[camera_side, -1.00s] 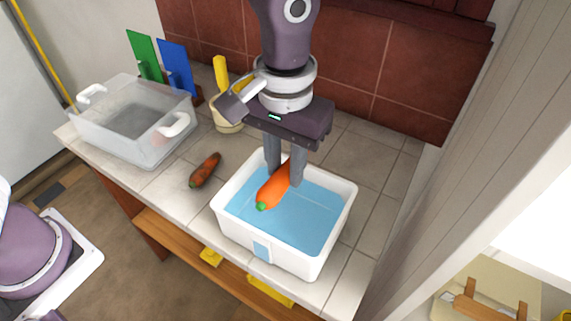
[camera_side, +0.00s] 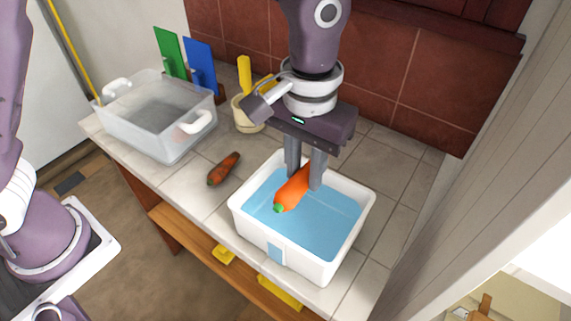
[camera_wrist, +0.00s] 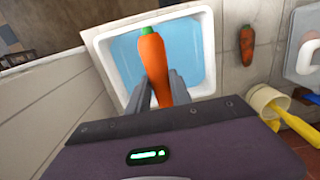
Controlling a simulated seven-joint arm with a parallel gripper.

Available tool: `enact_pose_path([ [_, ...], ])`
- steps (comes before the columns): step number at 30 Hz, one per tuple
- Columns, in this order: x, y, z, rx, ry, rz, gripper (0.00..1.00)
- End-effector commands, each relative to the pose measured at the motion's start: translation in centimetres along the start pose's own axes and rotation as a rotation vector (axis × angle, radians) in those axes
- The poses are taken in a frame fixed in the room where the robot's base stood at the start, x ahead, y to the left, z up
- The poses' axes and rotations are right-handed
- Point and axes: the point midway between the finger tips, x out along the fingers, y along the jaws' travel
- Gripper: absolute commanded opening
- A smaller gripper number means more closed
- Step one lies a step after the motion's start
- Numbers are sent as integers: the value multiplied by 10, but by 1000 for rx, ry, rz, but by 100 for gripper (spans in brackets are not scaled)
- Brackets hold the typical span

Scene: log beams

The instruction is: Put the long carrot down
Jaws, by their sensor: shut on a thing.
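A long, bright orange carrot (camera_side: 291,189) with a green top is held between the fingers of my gripper (camera_side: 304,182). It is above or inside the white tub (camera_side: 245,222) of blue water (camera_side: 325,226); I cannot tell whether it touches the water. In the wrist view my gripper (camera_wrist: 160,98) is shut on the carrot (camera_wrist: 153,58), which points away over the tub (camera_wrist: 102,57). A shorter, darker, dirty-looking carrot (camera_side: 223,169) lies on the tiled counter left of the tub. It also shows in the wrist view (camera_wrist: 247,44).
A clear bin (camera_side: 150,132) with white handles stands at the counter's left. Green (camera_side: 170,52) and blue (camera_side: 201,66) boards stand behind it. A beige pot (camera_side: 245,118) with yellow-handled tools is near the wall. Counter tiles (camera_side: 377,165) right of the tub are bare.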

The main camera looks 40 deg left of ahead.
Motion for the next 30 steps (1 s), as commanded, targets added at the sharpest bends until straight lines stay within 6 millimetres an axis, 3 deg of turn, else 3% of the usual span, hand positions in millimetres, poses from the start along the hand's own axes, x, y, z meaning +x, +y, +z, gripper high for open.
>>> enact_pose_path([
  [8,-8,1,-1,0,3,2,0],
  [15,-52,0,-1,0,4,3,0],
  [23,-50,-46,-31,-161,0,-1,0],
  [26,-50,-72,-46,-251,0,-2,0],
  [30,-50,-127,-67,-424,-1,-3,0],
])
